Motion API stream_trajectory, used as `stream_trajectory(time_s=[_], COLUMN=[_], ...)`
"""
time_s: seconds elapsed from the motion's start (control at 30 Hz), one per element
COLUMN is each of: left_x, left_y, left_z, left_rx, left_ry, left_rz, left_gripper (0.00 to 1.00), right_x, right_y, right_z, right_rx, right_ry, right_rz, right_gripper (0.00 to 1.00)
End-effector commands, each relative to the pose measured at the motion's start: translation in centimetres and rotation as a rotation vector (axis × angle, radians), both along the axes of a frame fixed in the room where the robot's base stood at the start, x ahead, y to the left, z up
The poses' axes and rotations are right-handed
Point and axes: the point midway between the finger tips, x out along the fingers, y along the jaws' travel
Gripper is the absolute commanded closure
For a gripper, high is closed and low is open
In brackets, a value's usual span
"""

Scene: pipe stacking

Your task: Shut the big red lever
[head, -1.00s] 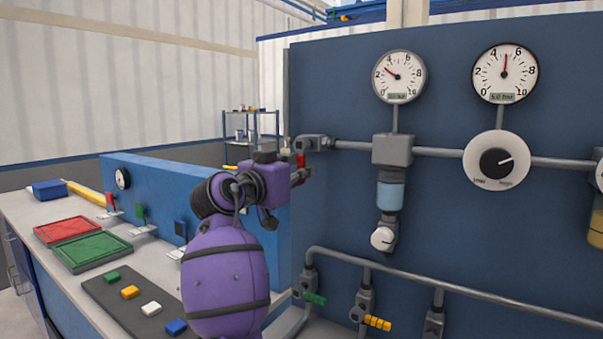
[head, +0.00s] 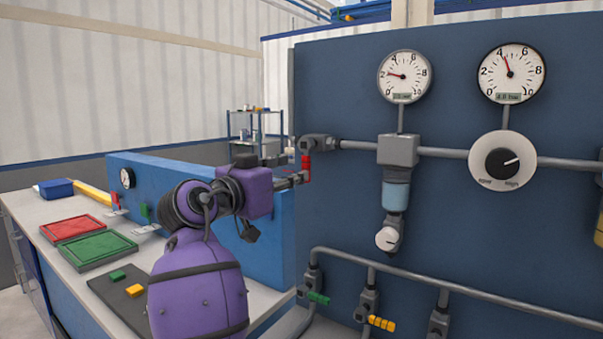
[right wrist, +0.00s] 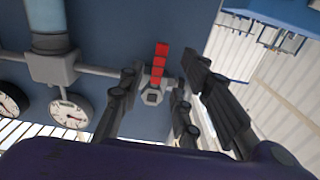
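The big red lever (head: 306,168) hangs down from a grey valve (head: 318,143) at the left end of the upper pipe on the blue panel. It also shows in the right wrist view (right wrist: 160,63), where it stands up in the picture. My right gripper (head: 298,180) is at the lever's lower part, just left of it in the head view. In the right wrist view the dark fingers (right wrist: 158,82) are apart, with the lever between them. I cannot tell whether a finger touches it. My left gripper is not in view.
Two gauges (head: 404,76), a filter unit (head: 396,195) and a round knob (head: 502,161) sit on the panel right of the lever. Smaller green (head: 318,298) and yellow (head: 381,323) handles are below. A bench (head: 35,208) with trays and a low blue panel (head: 265,228) stands left.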

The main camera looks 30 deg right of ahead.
Motion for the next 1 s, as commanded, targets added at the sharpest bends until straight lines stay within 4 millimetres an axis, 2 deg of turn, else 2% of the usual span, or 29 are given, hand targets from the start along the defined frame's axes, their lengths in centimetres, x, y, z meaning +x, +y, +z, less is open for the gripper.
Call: stream_trajectory(time_s=[0.1, 0.3, 1.0], left_x=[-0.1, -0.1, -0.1], left_y=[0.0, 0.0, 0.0], left_z=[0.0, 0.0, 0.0], left_rx=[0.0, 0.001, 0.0], left_ry=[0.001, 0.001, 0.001], left_rz=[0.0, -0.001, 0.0], left_gripper=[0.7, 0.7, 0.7], right_x=[-0.9, -1.9, -2.2], right_y=[2.3, 4.7, 5.2], right_z=[-0.1, -0.1, 0.0], right_rx=[0.001, 0.001, 0.0], right_ry=[-0.001, 0.0, -0.001], right_rz=[0.002, 0.001, 0.0], right_gripper=[0.68, 0.68, 0.68])
